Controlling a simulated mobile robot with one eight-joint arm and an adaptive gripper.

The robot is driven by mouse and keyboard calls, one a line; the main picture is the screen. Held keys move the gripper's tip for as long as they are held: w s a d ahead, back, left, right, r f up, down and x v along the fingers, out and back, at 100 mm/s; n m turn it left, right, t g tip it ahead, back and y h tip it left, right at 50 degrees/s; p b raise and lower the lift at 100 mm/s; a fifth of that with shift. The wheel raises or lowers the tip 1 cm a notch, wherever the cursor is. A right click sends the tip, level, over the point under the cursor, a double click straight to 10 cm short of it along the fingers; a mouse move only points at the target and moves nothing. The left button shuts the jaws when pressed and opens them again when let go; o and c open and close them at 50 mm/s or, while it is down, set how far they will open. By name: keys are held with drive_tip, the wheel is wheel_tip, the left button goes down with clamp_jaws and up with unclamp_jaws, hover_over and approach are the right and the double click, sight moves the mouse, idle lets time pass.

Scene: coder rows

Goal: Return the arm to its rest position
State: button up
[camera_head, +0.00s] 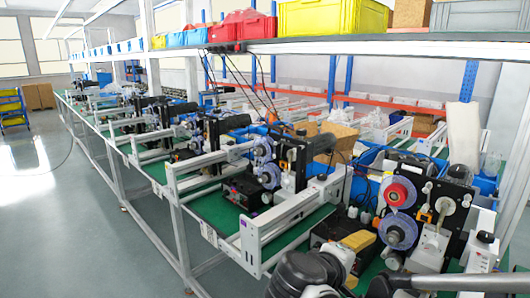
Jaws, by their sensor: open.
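Dark rounded parts of my own arm show at the bottom edge of the head view, low in front of the near end of the bench. They are cut off by the frame. My gripper's fingers do not show, so I cannot see where they are or whether they hold anything.
A long green-topped bench (292,242) runs from near right to far left, crowded with coder machines with reels (397,232) and white conveyor frames (262,228). A shelf above holds a yellow crate (320,17) and red bins (243,25). The grey floor (85,220) at left is clear.

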drive_tip(key=s+a+f+m+g+y, duration=0.1)
drive_tip(key=s+f+m+y, duration=0.4)
drive_tip(key=s, duration=0.8)
drive_tip(key=m+y, duration=0.3)
drive_tip(key=y, duration=0.1)
drive_tip(key=shift+a+m+g, duration=0.2)
drive_tip(key=shift+m+g, duration=0.1)
drive_tip(key=shift+g, duration=0.1)
